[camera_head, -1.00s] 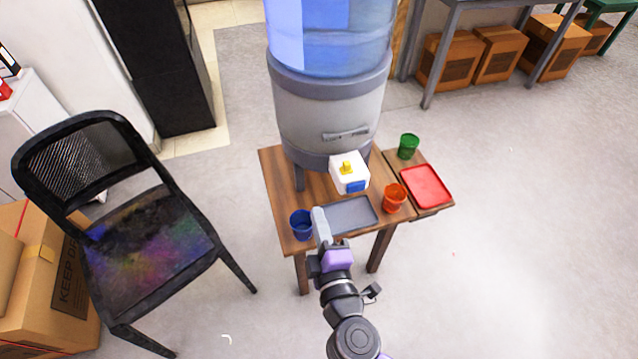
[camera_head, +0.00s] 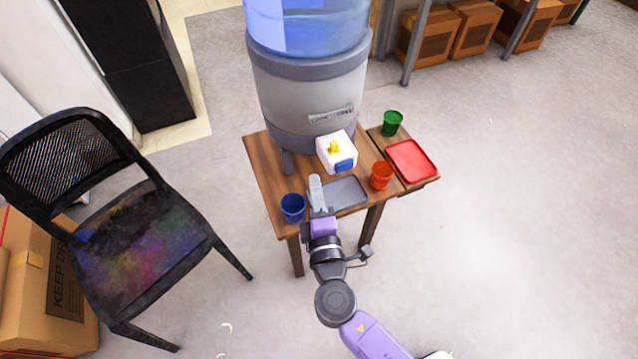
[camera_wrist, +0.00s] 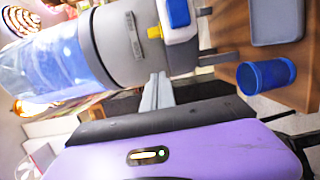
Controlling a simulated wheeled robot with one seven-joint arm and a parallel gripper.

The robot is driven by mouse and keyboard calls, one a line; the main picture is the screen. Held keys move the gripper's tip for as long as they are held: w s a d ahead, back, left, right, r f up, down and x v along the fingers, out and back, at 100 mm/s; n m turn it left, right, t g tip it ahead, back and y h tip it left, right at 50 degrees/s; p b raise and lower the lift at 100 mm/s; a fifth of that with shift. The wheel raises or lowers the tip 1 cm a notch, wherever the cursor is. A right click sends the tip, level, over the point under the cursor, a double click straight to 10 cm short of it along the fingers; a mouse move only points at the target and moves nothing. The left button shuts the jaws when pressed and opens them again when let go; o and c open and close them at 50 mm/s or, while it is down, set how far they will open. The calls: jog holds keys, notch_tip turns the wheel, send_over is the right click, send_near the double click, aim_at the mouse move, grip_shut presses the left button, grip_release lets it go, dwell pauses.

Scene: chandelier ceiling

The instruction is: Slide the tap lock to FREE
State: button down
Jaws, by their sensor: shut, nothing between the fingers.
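The water dispenser's tap is a white block (camera_head: 325,155) on the front of the grey dispenser body. A small yellow slider (camera_head: 334,147), which looks like the lock, sits on its top, and a blue part (camera_head: 345,166) is on its front. In the wrist view, turned sideways, the yellow slider (camera_wrist: 155,32) and blue part (camera_wrist: 178,13) show at the top. My gripper (camera_head: 315,179) is shut and empty, below and left of the tap in the head view, apart from it. Its grey fingers also show in the wrist view (camera_wrist: 157,88). No FREE marking is readable.
The dispenser stands on a wooden table (camera_head: 262,165). On it are a blue cup (camera_head: 292,208) left of my gripper, a grey tray (camera_head: 345,192) and an orange cup (camera_head: 381,175). A green cup (camera_head: 392,123) and red tray (camera_head: 411,160) are right. A black chair (camera_head: 140,245) stands left.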

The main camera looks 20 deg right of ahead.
aim_at(341, 157)
jog(key=shift+w+d+p, duration=0.35)
jog(key=shift+w+d, duration=1.1)
jog(key=shift+w, duration=0.3)
jog(key=shift+w+d+p, duration=0.3)
jog(key=shift+w+d, duration=1.15)
jog(key=shift+w, duration=0.3)
jog(key=d+b, duration=0.1)
jog(key=d, duration=0.2)
jog(key=shift+d+f, duration=0.1)
jog(key=shift+d, duration=0.3)
jog(key=shift+a, duration=0.1)
